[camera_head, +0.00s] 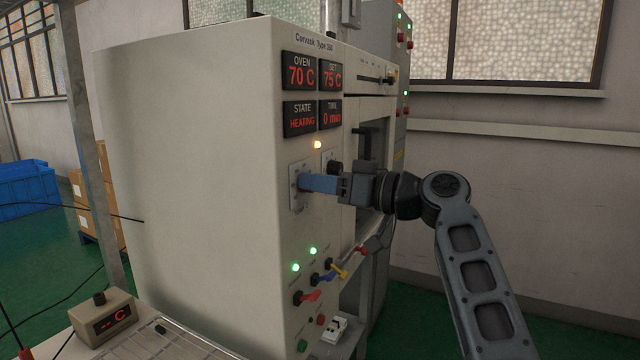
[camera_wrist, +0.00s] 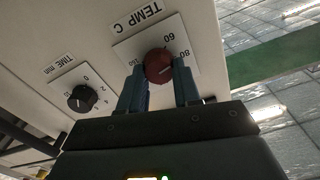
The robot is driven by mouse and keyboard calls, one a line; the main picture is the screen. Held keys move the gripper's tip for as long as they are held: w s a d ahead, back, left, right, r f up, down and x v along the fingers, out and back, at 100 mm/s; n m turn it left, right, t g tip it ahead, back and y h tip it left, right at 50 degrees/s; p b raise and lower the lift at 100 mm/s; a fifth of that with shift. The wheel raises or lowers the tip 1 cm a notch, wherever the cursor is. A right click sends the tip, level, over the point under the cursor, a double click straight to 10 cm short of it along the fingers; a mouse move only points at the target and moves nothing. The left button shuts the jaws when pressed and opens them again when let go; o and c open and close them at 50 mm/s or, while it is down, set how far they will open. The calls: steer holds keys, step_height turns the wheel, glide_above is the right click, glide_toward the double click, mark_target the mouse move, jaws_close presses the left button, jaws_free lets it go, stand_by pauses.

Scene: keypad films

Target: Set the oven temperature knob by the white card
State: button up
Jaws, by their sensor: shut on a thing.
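The red temperature knob (camera_wrist: 158,64) sits on a white plate labelled TEMP C, with 60 and 80 readable, in the wrist view. Its pale mark points towards the side between 60 and 80. My gripper (camera_wrist: 160,76) has one blue finger on each side of the knob and is shut on it. In the head view my gripper (camera_head: 306,182) reaches the knob plate (camera_head: 295,194) from the right and mostly hides the knob. The oven (camera_head: 190,170) displays read OVEN 70 C, SET 75 C (camera_head: 332,77), STATE HEATING and TIME 0 min. I cannot make out a white card.
A black time knob (camera_wrist: 82,98) is beside the temperature knob. Below are coloured levers (camera_head: 322,278), green lamps and buttons. A small box with a red display (camera_head: 103,313) stands on the table at lower left.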

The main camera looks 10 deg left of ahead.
steer(key=shift+w+d+f+m+p, duration=0.1)
steer(key=shift+m+p, duration=0.45)
steer(key=shift+m, duration=1.5)
steer(key=shift+w+m+p, duration=0.1)
steer(key=shift+m+p, duration=0.4)
steer(key=shift+m, duration=1.55)
steer(key=o, duration=1.1)
steer(key=shift+c, duration=0.2)
steer(key=shift+s, duration=0.1)
steer(key=b+v, duration=0.1)
steer(key=v, duration=0.6)
steer(key=shift+d+b, duration=0.35)
steer(key=shift+s, duration=0.1)
